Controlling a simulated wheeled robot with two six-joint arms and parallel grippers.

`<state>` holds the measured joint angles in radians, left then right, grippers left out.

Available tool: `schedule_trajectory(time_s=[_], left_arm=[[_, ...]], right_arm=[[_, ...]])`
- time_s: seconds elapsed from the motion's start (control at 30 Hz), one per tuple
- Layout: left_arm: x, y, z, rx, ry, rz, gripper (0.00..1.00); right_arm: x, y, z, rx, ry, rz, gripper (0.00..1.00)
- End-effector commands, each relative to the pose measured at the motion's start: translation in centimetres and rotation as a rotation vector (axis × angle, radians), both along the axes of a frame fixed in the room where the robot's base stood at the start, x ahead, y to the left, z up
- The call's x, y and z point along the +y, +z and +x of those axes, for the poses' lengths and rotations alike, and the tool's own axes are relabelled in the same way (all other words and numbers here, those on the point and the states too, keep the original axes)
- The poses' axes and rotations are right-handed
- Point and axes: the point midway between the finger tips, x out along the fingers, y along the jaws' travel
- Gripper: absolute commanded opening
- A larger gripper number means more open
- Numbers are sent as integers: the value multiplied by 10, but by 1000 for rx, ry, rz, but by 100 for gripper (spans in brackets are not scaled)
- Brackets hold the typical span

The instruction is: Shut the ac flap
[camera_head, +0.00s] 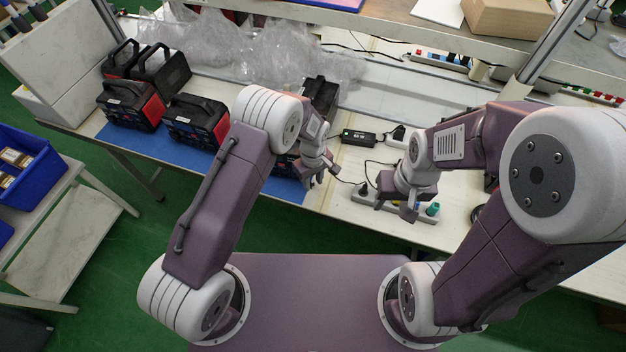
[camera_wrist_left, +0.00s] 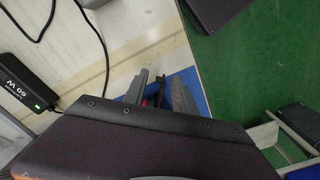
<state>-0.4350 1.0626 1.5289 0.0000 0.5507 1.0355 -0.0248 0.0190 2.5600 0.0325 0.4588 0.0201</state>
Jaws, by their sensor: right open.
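A black and red power station (camera_head: 320,92) stands on the blue mat (camera_head: 250,181), mostly hidden behind my left arm. Its AC flap cannot be made out in either view. In the left wrist view, the dark gripper body fills the foreground and hides most of what lies beyond. My right gripper (camera_head: 400,207) is open and empty above a power strip (camera_head: 385,205) on the table, to the right of the station.
Several other black and red power stations (camera_head: 131,106) stand at the left of the table. A black adapter (camera_head: 358,137) with cables lies right of my left gripper; it also shows in the left wrist view (camera_wrist_left: 24,82). Clear plastic wrap (camera_head: 250,50) lies behind.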

Motion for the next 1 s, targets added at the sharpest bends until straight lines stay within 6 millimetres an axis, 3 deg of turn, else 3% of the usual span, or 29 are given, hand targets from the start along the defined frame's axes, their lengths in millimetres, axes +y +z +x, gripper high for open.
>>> schedule_trajectory(time_s=[0.1,0.2,0.23,1.0], left_arm=[[0,0,0,0,0,0,30],[0,0,0,0,0,0,2],[0,0,0,-1,0,-1,0],[1,1,-1,-2,-47,-1,0]], right_arm=[[0,0,0,0,0,0,46],[0,0,0,0,0,0,46],[0,0,0,0,0,0,46],[0,0,0,0,0,0,46]])
